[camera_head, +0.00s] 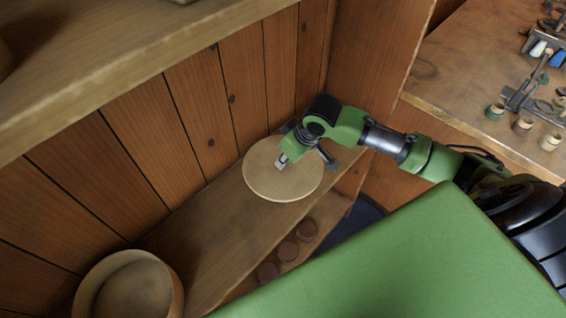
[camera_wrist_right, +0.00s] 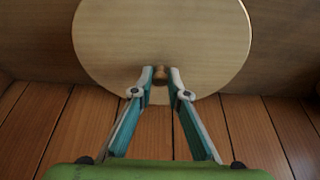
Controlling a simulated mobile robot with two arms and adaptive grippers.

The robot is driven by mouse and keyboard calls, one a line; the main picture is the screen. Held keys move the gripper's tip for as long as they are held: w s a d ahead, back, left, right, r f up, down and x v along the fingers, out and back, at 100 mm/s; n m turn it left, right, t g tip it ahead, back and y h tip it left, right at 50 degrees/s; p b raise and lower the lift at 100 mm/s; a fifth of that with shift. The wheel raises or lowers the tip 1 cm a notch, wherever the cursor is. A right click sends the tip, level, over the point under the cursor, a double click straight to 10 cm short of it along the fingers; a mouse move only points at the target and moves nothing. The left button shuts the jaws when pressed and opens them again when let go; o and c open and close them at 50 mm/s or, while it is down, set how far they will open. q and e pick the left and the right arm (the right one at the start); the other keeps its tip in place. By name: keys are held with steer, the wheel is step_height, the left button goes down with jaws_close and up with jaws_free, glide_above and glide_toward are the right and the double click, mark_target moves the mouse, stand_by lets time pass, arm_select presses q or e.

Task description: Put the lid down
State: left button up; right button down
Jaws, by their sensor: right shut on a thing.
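The lid is a round, flat, pale wooden disc (camera_head: 284,172) in the head view, above or on the wooden shelf; I cannot tell whether it touches. It fills the upper middle of the right wrist view (camera_wrist_right: 160,35), with a small brown knob (camera_wrist_right: 160,73) on it. My right gripper (camera_wrist_right: 160,74) is shut on the lid's knob. In the head view my right gripper (camera_head: 283,160) reaches over the disc and partly hides it. A round open wooden box (camera_head: 172,290) stands at the lower left, cut by the picture's edge. My left gripper is not in view.
The shelf board (camera_head: 205,245) is bare between the box and the lid. A plank wall (camera_head: 190,105) runs behind it, and an upper shelf (camera_head: 130,65) overhangs. Several dark red round pieces (camera_head: 288,250) sit below the shelf's front edge. A bench (camera_head: 470,60) with tools is at right.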

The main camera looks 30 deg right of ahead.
steer(key=shift+w+f, duration=0.5)
steer(key=shift+w, duration=0.05)
steer(key=shift+f+p, duration=0.6)
steer(key=shift+f, duration=1.1)
steer(key=c, duration=2)
jaws_free()
steer(key=shift+f, duration=0.15)
steer(key=shift+o, duration=0.2)
steer(key=b+v, duration=0.1)
steer(key=v, duration=1.1)
